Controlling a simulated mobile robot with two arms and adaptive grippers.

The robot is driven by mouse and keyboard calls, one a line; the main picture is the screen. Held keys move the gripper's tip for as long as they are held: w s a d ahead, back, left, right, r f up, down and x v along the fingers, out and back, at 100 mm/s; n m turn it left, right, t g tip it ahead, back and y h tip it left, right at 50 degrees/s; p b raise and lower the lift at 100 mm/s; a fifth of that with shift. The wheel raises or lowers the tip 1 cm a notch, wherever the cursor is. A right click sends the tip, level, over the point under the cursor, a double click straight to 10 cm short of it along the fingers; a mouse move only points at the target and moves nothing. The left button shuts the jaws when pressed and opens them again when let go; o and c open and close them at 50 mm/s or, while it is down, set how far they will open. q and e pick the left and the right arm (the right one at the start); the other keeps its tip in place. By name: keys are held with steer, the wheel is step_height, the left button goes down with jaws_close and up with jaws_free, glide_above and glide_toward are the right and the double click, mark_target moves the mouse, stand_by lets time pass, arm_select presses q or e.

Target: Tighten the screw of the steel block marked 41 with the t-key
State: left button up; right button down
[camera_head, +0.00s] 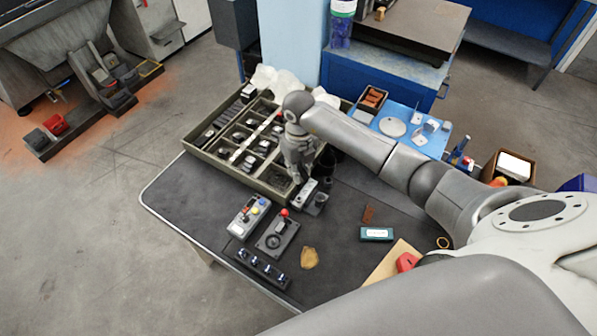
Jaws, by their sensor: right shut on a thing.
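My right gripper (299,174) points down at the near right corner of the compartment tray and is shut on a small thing. The fingers hide most of it; it appears to be the t-key. Right below the fingertips, a small steel block (306,193) stands on the dark bench mat. I cannot tell whether the key touches its screw, and its number is too small to read. More steel blocks (239,136) sit in the tray's compartments. My left gripper is not in view.
The green-grey tray (222,167) fills the bench's far left. A grey control box (249,217), a joystick box (278,237) and a dark strip with knobs (262,269) stand in front. A teal box (376,234) lies to the right. The mat's left front (185,200) is clear.

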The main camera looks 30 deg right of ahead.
steer(key=n, duration=0.6)
steer(key=shift+s+r+b, duration=0.1)
steer(key=shift+r+b, duration=0.15)
steer(key=shift+b, duration=0.1)
steer(key=shift+f+b, duration=1.65)
steer(key=shift+f, duration=0.75)
steer(key=shift+f+b, duration=0.7)
steer(key=shift+f, duration=0.1)
steer(key=c, duration=2.1)
jaws_free()
jaws_close()
